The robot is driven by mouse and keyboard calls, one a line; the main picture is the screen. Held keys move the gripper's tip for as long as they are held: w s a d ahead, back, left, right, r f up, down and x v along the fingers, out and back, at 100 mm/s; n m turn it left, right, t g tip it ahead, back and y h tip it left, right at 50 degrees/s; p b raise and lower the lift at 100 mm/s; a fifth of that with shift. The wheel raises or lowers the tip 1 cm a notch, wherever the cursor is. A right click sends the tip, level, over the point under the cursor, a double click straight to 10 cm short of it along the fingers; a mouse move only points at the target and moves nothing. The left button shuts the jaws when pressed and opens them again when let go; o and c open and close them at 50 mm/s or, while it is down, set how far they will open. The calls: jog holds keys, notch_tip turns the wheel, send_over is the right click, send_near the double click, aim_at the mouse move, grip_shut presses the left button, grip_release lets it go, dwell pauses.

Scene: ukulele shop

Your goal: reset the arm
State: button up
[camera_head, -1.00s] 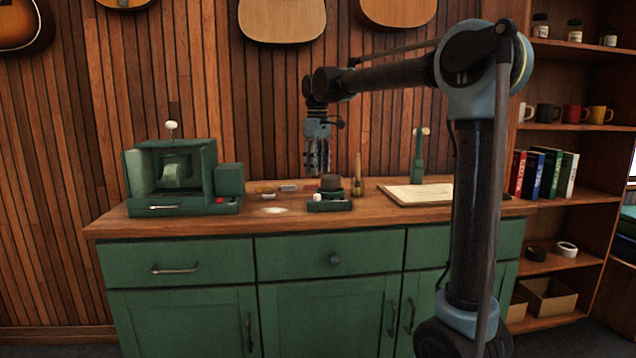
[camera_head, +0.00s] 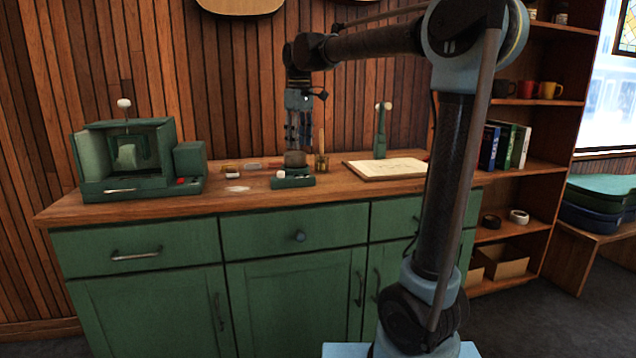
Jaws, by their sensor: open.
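My gripper (camera_head: 298,138) hangs pointing down over the back of the wooden counter, at the end of my arm. Its fingers are apart and I see nothing between them. It is above and slightly behind a small green device with a dark rounded top (camera_head: 294,172); whether the fingertips touch it cannot be told from here. My arm (camera_head: 452,180) rises on the right and reaches left across the upper part of the view.
A green box-like machine (camera_head: 130,160) stands on the counter (camera_head: 250,203) at left. A wooden bottle-shaped thing (camera_head: 321,160), a board with paper (camera_head: 388,169) and a green stand (camera_head: 381,140) are to the right. Shelves (camera_head: 530,168) with mugs and books stand at far right.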

jog(key=s+d+f+m+t, duration=0.1)
jog(key=s+d+f+m, duration=0.2)
jog(key=s+d+f, duration=0.45)
jog(key=s+d+f+m, duration=0.2)
jog(key=s+d+f, duration=0.25)
jog(key=d, duration=0.65)
jog(key=s+d+f+m, duration=0.3)
jog(key=s+d+f, duration=0.1)
jog(key=s+f, duration=0.3)
jog(key=s+d+f+m+t, duration=0.1)
jog(key=s+d+f+m, duration=0.1)
jog(key=s+d+f, duration=0.3)
jog(key=s+f, duration=0.3)
jog(key=f, duration=0.3)
jog(key=shift+d+f+m, duration=0.25)
jog(key=shift+f+m, duration=0.15)
jog(key=shift+s, duration=0.1)
